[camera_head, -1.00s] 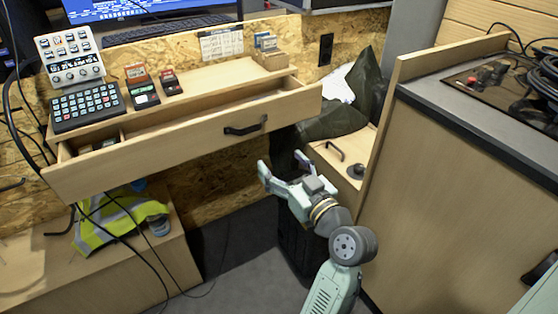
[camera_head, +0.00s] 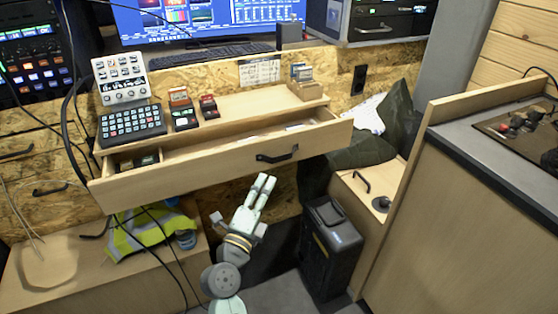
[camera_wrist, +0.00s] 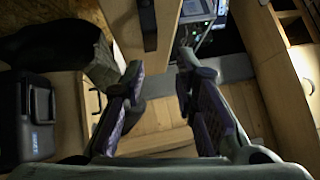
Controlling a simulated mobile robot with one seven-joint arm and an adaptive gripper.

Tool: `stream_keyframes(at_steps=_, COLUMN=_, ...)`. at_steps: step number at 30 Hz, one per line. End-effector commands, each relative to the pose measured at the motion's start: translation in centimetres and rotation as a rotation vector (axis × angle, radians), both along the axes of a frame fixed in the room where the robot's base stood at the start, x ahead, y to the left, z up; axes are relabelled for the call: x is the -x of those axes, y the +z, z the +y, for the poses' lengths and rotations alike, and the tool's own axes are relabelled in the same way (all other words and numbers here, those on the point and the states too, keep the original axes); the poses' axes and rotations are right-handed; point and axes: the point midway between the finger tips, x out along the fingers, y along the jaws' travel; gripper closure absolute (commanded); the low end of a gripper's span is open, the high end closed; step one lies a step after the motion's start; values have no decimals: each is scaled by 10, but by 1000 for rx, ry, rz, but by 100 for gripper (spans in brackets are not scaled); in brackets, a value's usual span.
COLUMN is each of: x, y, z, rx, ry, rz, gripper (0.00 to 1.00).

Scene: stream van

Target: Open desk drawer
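The desk drawer (camera_head: 215,165) is a light wooden drawer under the desk top. It stands partly pulled out, and its inside shows along the top. Its dark bar handle (camera_head: 277,155) is on the right part of the front. My gripper (camera_head: 264,181) is below the handle, pointing up, apart from it and empty. In the wrist view my gripper (camera_wrist: 160,72) has its fingers spread. The drawer front (camera_wrist: 150,62) and its handle (camera_wrist: 147,18) lie beyond the fingertips there, and nothing is between the fingers.
A button panel (camera_head: 132,124) and small card boxes stand on the desk top. A black case (camera_head: 332,245) stands on the floor to the right. A wooden cabinet (camera_head: 450,220) is farther right. A hi-vis vest (camera_head: 140,235) lies on the low bench at left.

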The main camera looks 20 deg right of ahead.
Motion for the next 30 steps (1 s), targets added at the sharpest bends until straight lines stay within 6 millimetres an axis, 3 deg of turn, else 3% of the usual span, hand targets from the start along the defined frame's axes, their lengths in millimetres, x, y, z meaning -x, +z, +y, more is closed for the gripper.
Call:
stream_keyframes(at_steps=5, x=-4, y=-11, z=-1, rx=-47, ry=-10, rz=21, gripper=74)
stream_keyframes(at_steps=21, x=-68, y=3, z=-62, rx=-41, ry=-11, rz=19, gripper=74)
stream_keyframes(at_steps=30, x=-77, y=4, z=-71, rx=-41, ry=-9, rz=19, gripper=74)
